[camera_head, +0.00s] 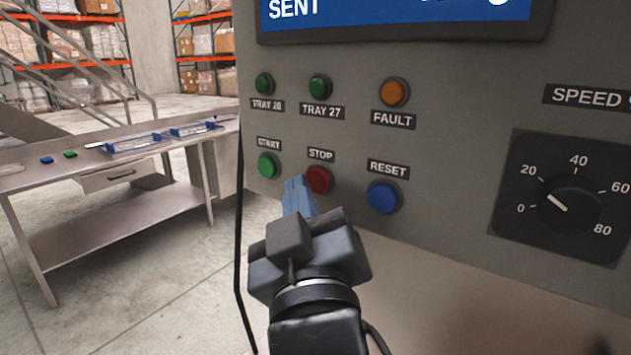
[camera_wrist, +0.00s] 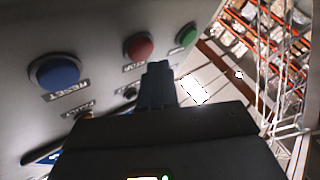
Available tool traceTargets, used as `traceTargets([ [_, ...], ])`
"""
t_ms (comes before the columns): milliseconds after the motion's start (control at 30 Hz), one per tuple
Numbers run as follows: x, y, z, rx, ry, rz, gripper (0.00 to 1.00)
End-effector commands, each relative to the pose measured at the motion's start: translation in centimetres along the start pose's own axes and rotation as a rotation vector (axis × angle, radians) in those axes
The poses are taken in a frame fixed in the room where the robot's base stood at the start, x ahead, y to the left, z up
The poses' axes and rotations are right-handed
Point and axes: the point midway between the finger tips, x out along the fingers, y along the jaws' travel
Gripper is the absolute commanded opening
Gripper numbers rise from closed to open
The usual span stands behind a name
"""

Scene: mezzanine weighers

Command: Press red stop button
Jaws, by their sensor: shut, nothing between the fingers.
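The red stop button (camera_head: 319,180) is on the grey control panel (camera_head: 450,150), under the STOP label, between the green START button (camera_head: 268,165) and the blue RESET button (camera_head: 384,197). My gripper (camera_head: 297,192) is shut and empty, with its blue fingertips just left of and partly in front of the red button's lower left edge. In the wrist view the red button (camera_wrist: 138,47) shows just beyond the fingertips (camera_wrist: 158,70). I cannot tell whether the fingertips touch the button or panel.
Above are green tray lamps (camera_head: 319,87) and an orange FAULT lamp (camera_head: 394,92). A speed dial (camera_head: 569,208) is at right. A metal table (camera_head: 110,200) with blue trays stands at left. A black cable (camera_head: 240,230) hangs along the panel's left edge.

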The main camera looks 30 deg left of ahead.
Motion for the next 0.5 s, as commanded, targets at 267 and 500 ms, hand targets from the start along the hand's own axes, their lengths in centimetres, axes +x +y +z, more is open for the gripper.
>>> traceTargets([
  [267, -1.4, -1.2, -0.9, 0.000, 0.002, -0.002, 0.00],
  [500, -2.9, -2.2, -2.0, 0.000, 0.001, -0.002, 0.00],
])
